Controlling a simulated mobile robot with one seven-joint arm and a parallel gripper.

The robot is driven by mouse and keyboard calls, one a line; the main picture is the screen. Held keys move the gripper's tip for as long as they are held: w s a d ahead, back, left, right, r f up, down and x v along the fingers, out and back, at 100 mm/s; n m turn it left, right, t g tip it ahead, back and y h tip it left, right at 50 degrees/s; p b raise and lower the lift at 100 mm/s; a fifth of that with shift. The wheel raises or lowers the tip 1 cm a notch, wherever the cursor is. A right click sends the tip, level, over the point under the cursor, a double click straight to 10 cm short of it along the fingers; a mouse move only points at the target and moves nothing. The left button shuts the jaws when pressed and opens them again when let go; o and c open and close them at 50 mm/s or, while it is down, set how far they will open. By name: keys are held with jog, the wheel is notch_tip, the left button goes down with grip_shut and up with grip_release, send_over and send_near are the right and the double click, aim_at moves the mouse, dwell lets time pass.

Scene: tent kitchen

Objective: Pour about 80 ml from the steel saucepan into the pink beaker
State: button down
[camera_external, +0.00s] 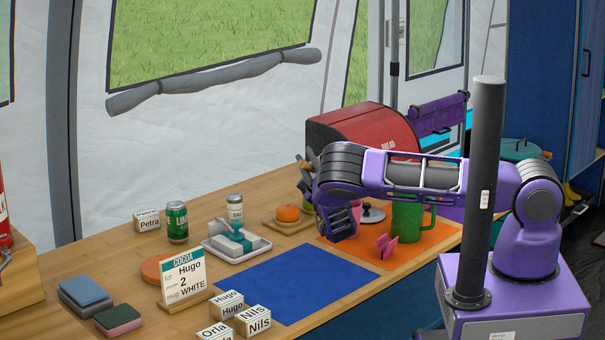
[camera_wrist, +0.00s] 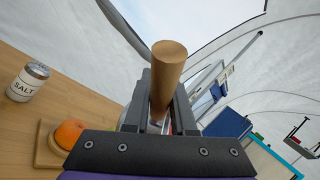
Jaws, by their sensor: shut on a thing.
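My gripper (camera_external: 308,170) is raised above the counter, near the orange and the salt. In the wrist view my gripper (camera_wrist: 160,115) is shut on a round wooden handle (camera_wrist: 168,65), which I take to be the steel saucepan's. The pan's steel body is not clearly visible in either view, so its tilt and contents cannot be told. A small pink thing (camera_external: 386,246) stands on the orange mat, in front of the green mug.
The green mug (camera_external: 408,222) and a grey lid (camera_external: 372,213) are on the orange mat (camera_external: 431,240). A red bread bin (camera_external: 362,128) stands behind. The salt (camera_external: 235,207), orange (camera_external: 288,213) and green can (camera_external: 177,222) are left. The blue mat (camera_external: 297,283) is clear.

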jog(key=shift+d+f+m+t+b, duration=0.1)
jog(key=shift+d+m+t+b, duration=0.5)
jog(key=shift+b, duration=0.65)
jog(key=shift+s+d+f+m+h+b, duration=0.1)
jog(key=shift+s+d+m+h+b, duration=0.15)
jog(key=shift+d+m+h+b, duration=0.35)
jog(key=shift+s+d+r+m+t+h+b, duration=0.2)
jog(key=shift+d+m+t+h+b, duration=0.15)
jog(key=shift+m+b, duration=0.4)
jog(key=shift+s+d+r+m+t+h+b, duration=0.15)
jog(key=shift+m+t+b, duration=0.3)
jog(key=shift+b, duration=0.45)
